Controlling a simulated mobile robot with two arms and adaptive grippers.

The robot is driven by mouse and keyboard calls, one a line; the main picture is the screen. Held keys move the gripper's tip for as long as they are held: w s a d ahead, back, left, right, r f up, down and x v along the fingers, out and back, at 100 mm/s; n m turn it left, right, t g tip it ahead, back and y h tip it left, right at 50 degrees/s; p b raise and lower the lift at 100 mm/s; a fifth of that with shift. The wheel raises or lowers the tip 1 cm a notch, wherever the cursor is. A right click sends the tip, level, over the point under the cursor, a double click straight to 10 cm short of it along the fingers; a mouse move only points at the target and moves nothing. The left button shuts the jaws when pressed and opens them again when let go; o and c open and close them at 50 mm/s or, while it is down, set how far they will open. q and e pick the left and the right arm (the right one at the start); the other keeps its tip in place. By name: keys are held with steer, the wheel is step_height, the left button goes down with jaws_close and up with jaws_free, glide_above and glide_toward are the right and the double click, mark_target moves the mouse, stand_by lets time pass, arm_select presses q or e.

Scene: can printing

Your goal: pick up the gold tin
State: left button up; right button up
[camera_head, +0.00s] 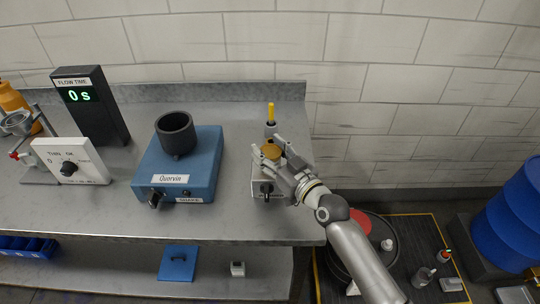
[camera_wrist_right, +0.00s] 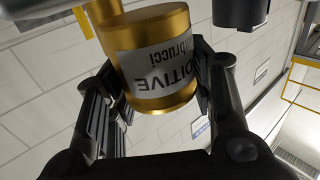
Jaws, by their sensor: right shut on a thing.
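The gold tin (camera_head: 271,152) is between the fingers of my right gripper (camera_head: 268,158) in the head view, at the right end of the steel bench. In the right wrist view the gold tin (camera_wrist_right: 158,62) has a grey label with dark lettering, partly readable as "DITIVE". Both fingers of my right gripper (camera_wrist_right: 160,95) press against its sides, so the gripper is shut on it. The tin appears above the small grey device (camera_head: 268,190); whether it touches it is hidden by the gripper. My left gripper is not in view.
A yellow-topped item (camera_head: 270,115) stands just behind the tin. The blue shaker (camera_head: 182,165) with a dark cup (camera_head: 176,133) stands to the left. A FLOW TIME display (camera_head: 90,105) is farther left. A white brick wall is behind. Bare bench (camera_head: 232,190) lies between shaker and grey device.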

steer(key=s+r+b, duration=0.1)
steer(key=s+r, duration=1.1)
steer(key=s, duration=0.2)
steer(key=s+d+f+m+t+h, duration=0.1)
steer(key=s+d+f+m+h, duration=0.1)
steer(key=d, duration=0.4)
steer(key=s+d+f+m+t+h, duration=0.1)
steer(key=s+d+f+m+h, duration=0.1)
steer(key=s+d+f+h, duration=0.2)
steer(key=s+d+f+m+t+h, duration=0.1)
steer(key=s+d+f+m+h, duration=0.2)
steer(key=d+f, duration=0.3)
steer(key=s+d+h, duration=0.1)
steer(key=d, duration=0.2)
steer(key=shift+f+h, duration=0.3)
steer(key=shift+f, duration=0.1)
steer(key=w+a+r+n+g+y, duration=0.2)
steer(key=w+a+n+g+y, duration=0.2)
steer(key=a+n+y, duration=0.2)
steer(key=w+a+r+n+g+y, duration=0.3)
steer(key=a+n+g+y, duration=0.2)
steer(key=a+y, duration=0.5)
steer(key=shift+w+a+n, duration=0.4)
steer(key=shift+n, duration=0.3)
steer(key=shift+n+g, duration=0.3)
steer(key=shift+g, duration=0.2)
